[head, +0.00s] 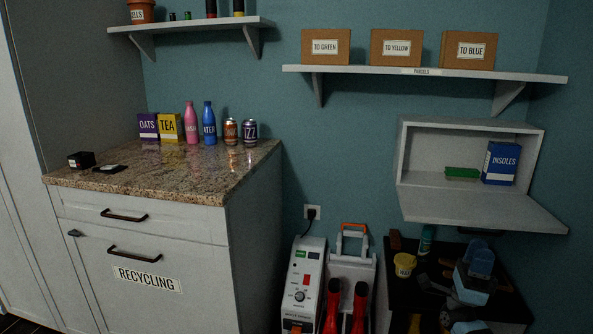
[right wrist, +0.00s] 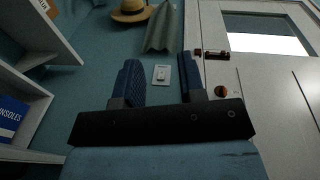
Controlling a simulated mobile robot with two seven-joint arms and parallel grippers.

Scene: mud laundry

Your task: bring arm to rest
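My right gripper (head: 481,256) shows at the lower right of the head view, in front of the dark stand, with blue fingers and a light blue body. In the right wrist view its two dark blue fingers (right wrist: 160,80) stand apart with nothing between them. A wall and a white switch plate (right wrist: 161,75) show through the gap. My left gripper is not in view.
A fold-down cabinet (head: 480,210) holds a blue insoles box (head: 499,164). Below it a dark stand (head: 510,306) carries a yellow tub (head: 404,265) and clutter. The granite counter (head: 150,180) is at left. A door (right wrist: 260,110) shows in the wrist view.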

